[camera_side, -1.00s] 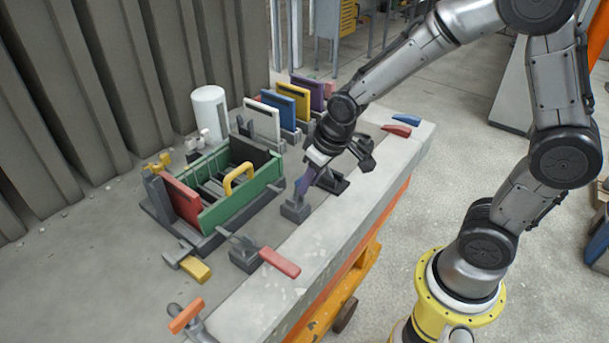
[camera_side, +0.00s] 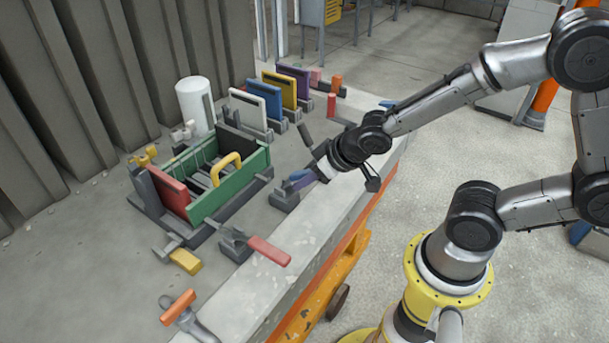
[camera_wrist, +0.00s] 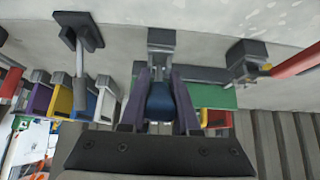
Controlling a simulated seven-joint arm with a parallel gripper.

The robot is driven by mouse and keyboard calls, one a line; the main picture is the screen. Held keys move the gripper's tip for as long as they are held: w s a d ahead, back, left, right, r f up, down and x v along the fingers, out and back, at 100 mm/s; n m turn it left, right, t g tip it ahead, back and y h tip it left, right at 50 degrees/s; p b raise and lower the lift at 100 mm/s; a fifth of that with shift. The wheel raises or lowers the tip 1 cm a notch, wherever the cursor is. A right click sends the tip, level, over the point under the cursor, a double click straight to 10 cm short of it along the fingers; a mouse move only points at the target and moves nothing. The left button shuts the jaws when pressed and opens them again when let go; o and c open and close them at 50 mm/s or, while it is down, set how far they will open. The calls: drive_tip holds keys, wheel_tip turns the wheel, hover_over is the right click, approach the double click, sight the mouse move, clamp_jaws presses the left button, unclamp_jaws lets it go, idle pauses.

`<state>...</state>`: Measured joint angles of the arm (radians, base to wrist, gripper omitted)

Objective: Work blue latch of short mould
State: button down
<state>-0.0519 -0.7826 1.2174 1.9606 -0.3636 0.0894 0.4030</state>
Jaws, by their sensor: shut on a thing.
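The short mould has a green front panel (camera_side: 236,186) with a yellow handle and a red end panel (camera_side: 171,191). A grey latch block (camera_side: 284,199) stands by its near right corner. My gripper (camera_side: 295,182) is shut on the blue latch handle (camera_wrist: 160,103), which lies between its two purple fingers in the wrist view. My gripper comes in low from the right, tilted well over towards the table edge. In the side view the fingers hide most of the blue handle. The grey block also shows ahead of the fingers in the wrist view (camera_wrist: 162,38).
A latch with a red handle (camera_side: 269,251) and one with a yellow handle (camera_side: 186,262) lie near the mould. An orange-handled clamp (camera_side: 178,307) is at the front. White, blue, yellow and purple panels (camera_side: 293,78) stand behind, near a white cylinder (camera_side: 195,104).

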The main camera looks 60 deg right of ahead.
drive_tip(key=shift+s+f+t, duration=0.15)
drive_tip(key=shift+t, duration=0.25)
idle(0.5)
drive_tip(key=c, duration=0.6)
unclamp_jaws()
drive_tip(key=shift+c, duration=0.2)
drive_tip(key=shift+s, duration=0.1)
drive_tip(key=v, duration=1.3)
drive_tip(key=shift+s+r, duration=0.15)
drive_tip(key=shift+r, duration=0.15)
drive_tip(key=shift+c, duration=0.3)
